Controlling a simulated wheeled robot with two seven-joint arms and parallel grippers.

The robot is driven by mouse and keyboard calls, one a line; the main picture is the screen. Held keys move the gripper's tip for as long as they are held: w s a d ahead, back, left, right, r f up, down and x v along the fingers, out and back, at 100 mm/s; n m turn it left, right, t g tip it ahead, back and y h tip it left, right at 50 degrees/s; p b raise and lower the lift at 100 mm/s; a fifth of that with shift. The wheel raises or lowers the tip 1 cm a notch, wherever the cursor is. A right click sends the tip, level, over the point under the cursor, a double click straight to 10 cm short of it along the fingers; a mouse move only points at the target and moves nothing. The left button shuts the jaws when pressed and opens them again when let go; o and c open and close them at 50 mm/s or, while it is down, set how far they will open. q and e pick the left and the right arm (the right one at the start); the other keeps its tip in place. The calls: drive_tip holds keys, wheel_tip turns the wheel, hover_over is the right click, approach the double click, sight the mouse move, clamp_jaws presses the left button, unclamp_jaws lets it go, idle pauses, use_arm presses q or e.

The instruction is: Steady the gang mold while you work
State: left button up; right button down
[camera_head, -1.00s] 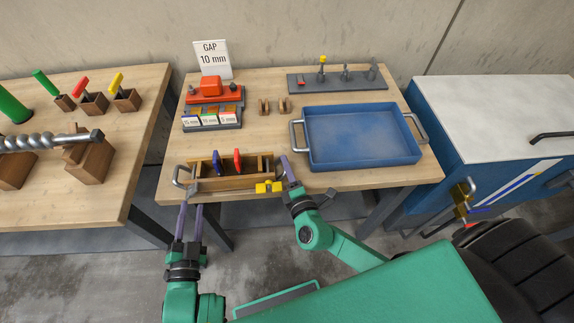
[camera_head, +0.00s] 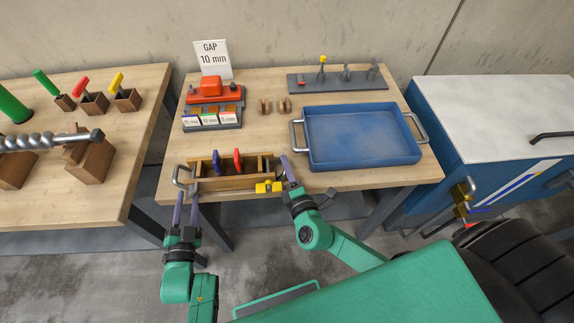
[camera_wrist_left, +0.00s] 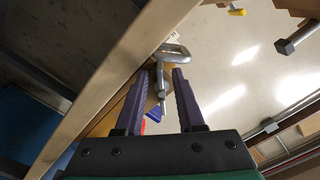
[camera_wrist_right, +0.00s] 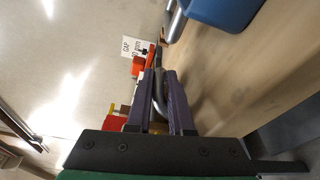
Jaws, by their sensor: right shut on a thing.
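The gang mold (camera_head: 235,184) is a wooden box with a metal handle at each end, near the table's front edge. A blue and a red divider stand in it, and a yellow clamp-like piece (camera_head: 268,187) sits at its front right. My right gripper (camera_head: 288,169) is shut on the mold's right handle, which shows between its fingers in the right wrist view (camera_wrist_right: 158,100). My left gripper (camera_head: 187,205) is open just in front of the left handle (camera_head: 180,176). In the left wrist view this handle (camera_wrist_left: 162,75) lies between and beyond the spread fingertips.
A blue tray (camera_head: 318,164) stands right of the mold, close to my right gripper. Behind the mold are a grey rack (camera_head: 224,126) of labelled blocks, two small wooden pieces and a "GAP 10 mm" sign (camera_head: 212,58). A second table (camera_head: 50,205) stands to the left.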

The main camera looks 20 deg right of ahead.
use_arm(q)
clamp_jaws()
drive_tip(key=m, duration=0.3)
drive_tip(key=shift+a+r+m, duration=0.2)
drive_tip(key=shift+r+m, duration=0.05)
drive_tip(key=shift+m, duration=0.15)
drive_tip(key=shift+a+r+m, duration=0.1)
drive_tip(key=shift+r+m, duration=0.15)
drive_tip(key=shift+m, duration=0.85)
drive_tip(key=shift+r+m, duration=0.2)
drive_tip(key=shift+m, duration=0.9)
drive_tip(key=shift+c, duration=1.6)
unclamp_jaws()
drive_tip(key=shift+r+m, duration=0.1)
drive_tip(key=shift+m, duration=0.6)
drive_tip(key=o, duration=0.3)
drive_tip(key=v, duration=0.4)
drive_tip(key=shift+s+a, duration=0.1)
drive_tip(key=shift+s, duration=0.1)
